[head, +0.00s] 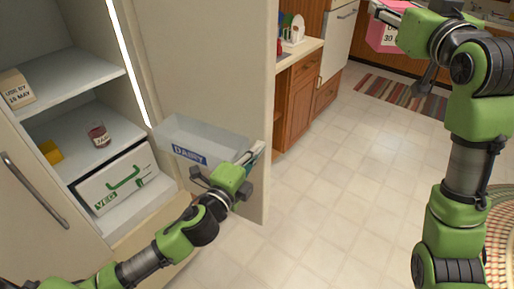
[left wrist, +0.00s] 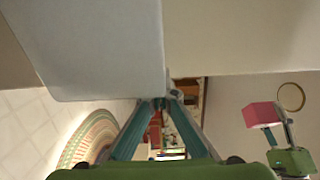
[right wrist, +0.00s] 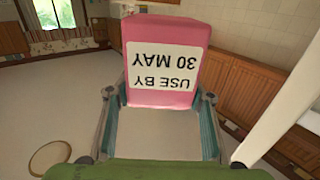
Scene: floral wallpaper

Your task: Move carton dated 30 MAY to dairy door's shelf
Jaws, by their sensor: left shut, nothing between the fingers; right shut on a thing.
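The pink carton (right wrist: 165,95) has a white label reading "USE BY 30 MAY", upside down in the right wrist view. My right gripper (head: 380,12) is shut on it and holds it in the air at the top right of the head view. The carton also shows in the left wrist view (left wrist: 262,114). The clear door shelf labelled DAIRY (head: 225,142) is on the inner side of the open fridge door (head: 215,60). My left gripper (head: 257,154) is shut and empty, beside the right end of that shelf near the door's edge; whether it touches is unclear.
The fridge holds a carton labelled 15 MAY (head: 16,90), a jar (head: 98,134), a yellow item (head: 51,151) and a white VEG box (head: 118,180). A wooden counter (head: 300,75) stands behind the door. The tiled floor (head: 340,170) between my arms is clear.

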